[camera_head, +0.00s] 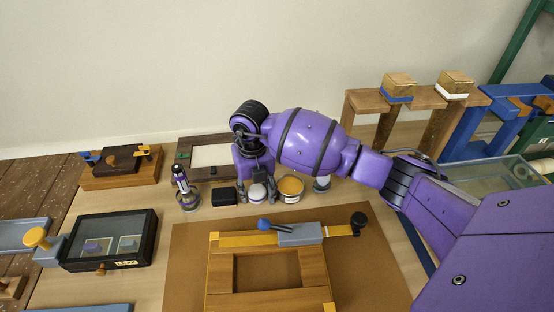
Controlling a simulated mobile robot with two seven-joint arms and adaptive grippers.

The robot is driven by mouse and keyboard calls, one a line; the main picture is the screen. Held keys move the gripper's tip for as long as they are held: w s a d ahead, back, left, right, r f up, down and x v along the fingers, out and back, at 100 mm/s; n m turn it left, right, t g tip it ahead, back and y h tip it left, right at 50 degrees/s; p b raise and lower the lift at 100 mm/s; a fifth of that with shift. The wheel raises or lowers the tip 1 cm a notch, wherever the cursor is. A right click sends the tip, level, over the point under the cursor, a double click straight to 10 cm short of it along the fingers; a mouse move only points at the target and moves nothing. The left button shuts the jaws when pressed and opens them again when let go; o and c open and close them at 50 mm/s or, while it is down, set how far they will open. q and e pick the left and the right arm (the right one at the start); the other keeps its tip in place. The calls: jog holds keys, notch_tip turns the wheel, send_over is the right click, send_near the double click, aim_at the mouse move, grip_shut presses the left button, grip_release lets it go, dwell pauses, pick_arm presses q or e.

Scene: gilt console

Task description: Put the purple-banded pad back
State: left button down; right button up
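I cannot make out a purple-banded pad for certain. A small purple item (93,246) lies under the glass of a dark box at left; I cannot tell whether it is the pad. A wooden block with a blue band (397,87) and one with a white band (454,84) sit on wooden stands at upper right. My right gripper (257,188) points down at the back of the bench, its fingers around or just behind a small white-topped round thing (258,192). Whether it grips anything is unclear. My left gripper is out of view.
A wooden frame (218,275) with a grey, blue-handled clamp lies on a brown mat (368,280). A tin (290,188), a black box (223,196) and a bottle (181,180) stand near my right gripper. The dark glass-topped box (152,240) is at left.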

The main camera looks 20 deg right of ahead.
aim_at(256, 191)
jog(key=shift+o, duration=0.3)
jog(key=shift+w+r, duration=0.1)
jog(key=shift+r, duration=0.1)
notch_tip(256, 191, up, 12)
dwell(0.3)
dwell(0.4)
